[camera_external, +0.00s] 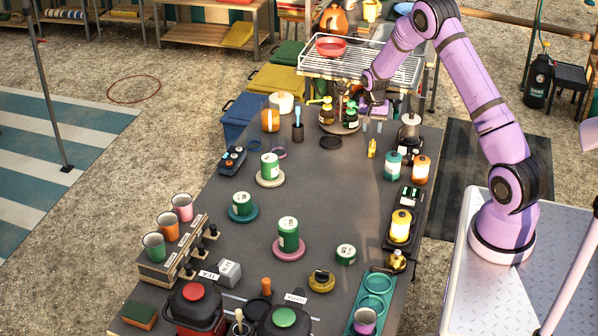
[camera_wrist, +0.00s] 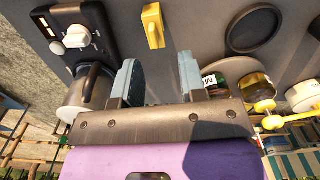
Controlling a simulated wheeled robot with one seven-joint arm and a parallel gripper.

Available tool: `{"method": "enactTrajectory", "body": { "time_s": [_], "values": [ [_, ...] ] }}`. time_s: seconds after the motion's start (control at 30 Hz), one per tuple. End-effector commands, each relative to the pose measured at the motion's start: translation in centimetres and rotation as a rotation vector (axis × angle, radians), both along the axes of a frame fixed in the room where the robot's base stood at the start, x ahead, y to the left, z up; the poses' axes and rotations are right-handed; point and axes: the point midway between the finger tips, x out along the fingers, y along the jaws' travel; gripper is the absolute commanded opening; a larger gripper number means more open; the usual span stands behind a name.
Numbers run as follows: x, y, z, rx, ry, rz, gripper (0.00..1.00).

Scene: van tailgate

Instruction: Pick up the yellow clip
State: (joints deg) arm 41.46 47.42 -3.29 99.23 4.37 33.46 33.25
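The yellow clip (camera_external: 372,148) lies on the dark grey table near its far right part. In the wrist view the yellow clip (camera_wrist: 153,27) shows ahead of the fingertips, roughly between their lines, with clear table around it. My gripper (camera_external: 377,122) is above the table, a little beyond the clip and apart from it. In the wrist view my gripper (camera_wrist: 157,66) has its two blue-grey fingers spread wide, with nothing between them.
A metal pot (camera_external: 410,127) stands right of the clip, by a dark knobbed unit (camera_wrist: 75,35). A black round coaster (camera_external: 331,142) lies to the left. Pump bottles (camera_external: 326,112) stand behind it. Teal (camera_external: 392,165) and orange (camera_external: 421,168) canisters stand nearer, right of the clip.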

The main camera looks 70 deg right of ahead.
Motion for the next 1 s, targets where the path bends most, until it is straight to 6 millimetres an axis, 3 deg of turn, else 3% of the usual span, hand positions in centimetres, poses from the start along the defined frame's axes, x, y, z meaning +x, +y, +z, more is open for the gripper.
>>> {"method": "enactTrajectory", "body": {
  "time_s": [0.2, 0.43, 0.7, 1.0],
  "values": [
    [-0.1, 0.1, -3.2, 0.002, 0.002, 0.002, 0.38],
    [-0.3, 0.0, -4.5, 0.002, 0.001, 0.001, 0.38],
    [-0.7, -0.2, -8.1, 0.002, 0.001, 0.001, 0.38],
    [-0.7, -0.2, -8.8, 0.000, 0.000, 0.002, 0.36]
  ]
}}
